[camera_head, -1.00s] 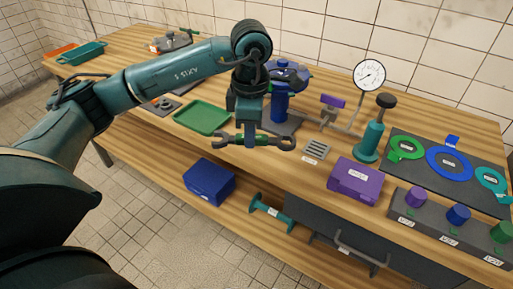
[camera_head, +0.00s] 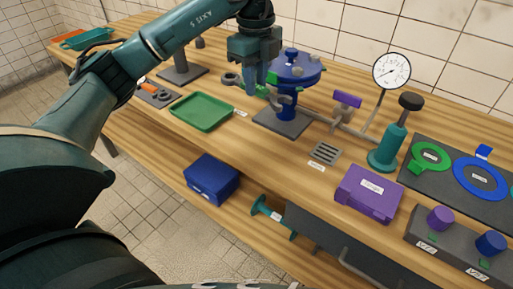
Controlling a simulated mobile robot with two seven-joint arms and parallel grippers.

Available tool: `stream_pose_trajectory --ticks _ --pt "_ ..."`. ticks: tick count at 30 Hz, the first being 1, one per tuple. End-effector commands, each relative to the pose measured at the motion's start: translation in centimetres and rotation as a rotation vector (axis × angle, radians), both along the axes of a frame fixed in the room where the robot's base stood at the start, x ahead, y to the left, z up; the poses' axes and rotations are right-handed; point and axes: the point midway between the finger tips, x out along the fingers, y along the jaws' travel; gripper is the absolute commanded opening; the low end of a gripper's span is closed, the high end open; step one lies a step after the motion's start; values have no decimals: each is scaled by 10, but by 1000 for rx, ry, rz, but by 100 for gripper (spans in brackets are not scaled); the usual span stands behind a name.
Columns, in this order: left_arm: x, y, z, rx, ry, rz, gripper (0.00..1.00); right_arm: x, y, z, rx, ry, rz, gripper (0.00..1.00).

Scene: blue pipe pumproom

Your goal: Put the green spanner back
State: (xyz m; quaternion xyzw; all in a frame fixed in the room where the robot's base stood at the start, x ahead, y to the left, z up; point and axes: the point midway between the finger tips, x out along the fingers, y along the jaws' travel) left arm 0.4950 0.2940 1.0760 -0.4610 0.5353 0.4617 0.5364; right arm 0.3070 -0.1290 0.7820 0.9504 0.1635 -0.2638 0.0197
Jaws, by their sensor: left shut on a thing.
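The green spanner (camera_head: 262,91) has a green handle and dark grey ends. My left gripper (camera_head: 257,84) points down and is shut on the handle, above the bench and close to the left of the blue valve (camera_head: 295,70) on its grey base. One spanner end shows left of the fingers; the other lies by the valve's stem, and I cannot tell whether they touch. The fingers hide part of the handle. The spanner's place is not clear to me in this view. My right gripper is not in view.
A green tray (camera_head: 203,112) lies empty in front. A grey stand (camera_head: 182,74) and an orange-handled tool (camera_head: 155,90) are to the left. A slotted plate (camera_head: 325,152), purple box (camera_head: 368,193), teal pump (camera_head: 388,146) and pressure gauge (camera_head: 391,72) are to the right.

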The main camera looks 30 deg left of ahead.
Motion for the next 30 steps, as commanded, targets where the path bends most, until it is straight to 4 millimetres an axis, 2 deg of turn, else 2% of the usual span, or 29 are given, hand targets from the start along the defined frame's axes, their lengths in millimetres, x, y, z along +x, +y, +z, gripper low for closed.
stream_pose_trajectory --ticks 2,5,10,18,21,26,30 --pt "1 1 -2 -3 0 48 0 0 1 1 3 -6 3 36" --pt "0 1 -16 -3 4 72 0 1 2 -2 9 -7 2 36" --pt "-1 0 -61 -5 8 72 0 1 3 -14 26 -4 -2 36" --pt "0 2 -121 -1 4 72 0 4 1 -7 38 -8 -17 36" --pt "0 2 -134 -2 2 72 0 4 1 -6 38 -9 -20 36" --pt "0 1 -144 -3 1 70 0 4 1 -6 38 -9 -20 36" --pt "0 1 -162 -1 4 70 0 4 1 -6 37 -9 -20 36"
